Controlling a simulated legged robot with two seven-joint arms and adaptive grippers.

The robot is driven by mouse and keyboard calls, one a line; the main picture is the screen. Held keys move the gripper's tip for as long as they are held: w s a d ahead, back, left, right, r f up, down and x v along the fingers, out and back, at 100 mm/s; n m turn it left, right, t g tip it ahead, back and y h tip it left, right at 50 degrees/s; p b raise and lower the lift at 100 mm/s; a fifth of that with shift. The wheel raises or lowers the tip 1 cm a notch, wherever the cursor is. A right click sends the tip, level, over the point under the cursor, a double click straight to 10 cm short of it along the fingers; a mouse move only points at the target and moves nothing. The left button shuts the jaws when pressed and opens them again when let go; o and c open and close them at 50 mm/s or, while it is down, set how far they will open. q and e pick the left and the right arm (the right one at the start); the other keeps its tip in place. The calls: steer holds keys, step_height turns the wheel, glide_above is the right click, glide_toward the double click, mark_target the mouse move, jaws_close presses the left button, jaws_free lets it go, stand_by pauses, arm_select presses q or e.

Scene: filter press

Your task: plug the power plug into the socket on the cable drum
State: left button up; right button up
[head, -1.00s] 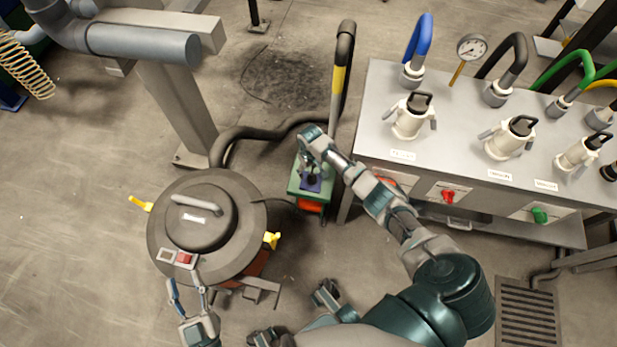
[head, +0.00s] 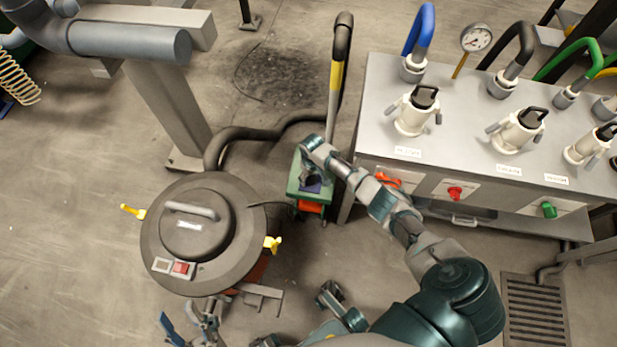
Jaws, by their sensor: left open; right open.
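A small green unit (head: 294,188) with a dark blue panel (head: 312,184) on top and an orange-red part (head: 311,207) below stands on the floor near the centre. It looks like the cable drum, but I cannot make out its socket clearly. My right gripper (head: 311,174) is open, directly over the blue panel, and hides part of it. I cannot tell whether it touches. A thin dark cable (head: 270,203) runs from the round vacuum towards the green unit; its plug is not distinguishable. My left gripper (head: 190,318) is open and empty at the bottom left, below the vacuum.
The round dark vacuum (head: 165,225) with a red switch (head: 181,268) stands left of the green unit. A grey bench (head: 375,100) with several valves stands right. Open floor lies left.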

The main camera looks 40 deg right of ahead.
steer(key=shift+f, duration=0.4)
arm_select(q)
steer(key=shift+s+a+r+t, duration=0.1)
steer(key=shift+s+r+t, duration=0.3)
steer(key=shift+s, duration=0.1)
arm_select(e)
steer(key=shift+r, duration=0.1)
arm_select(q)
steer(key=shift+f, duration=0.1)
arm_select(e)
steer(key=shift+c, duration=0.2)
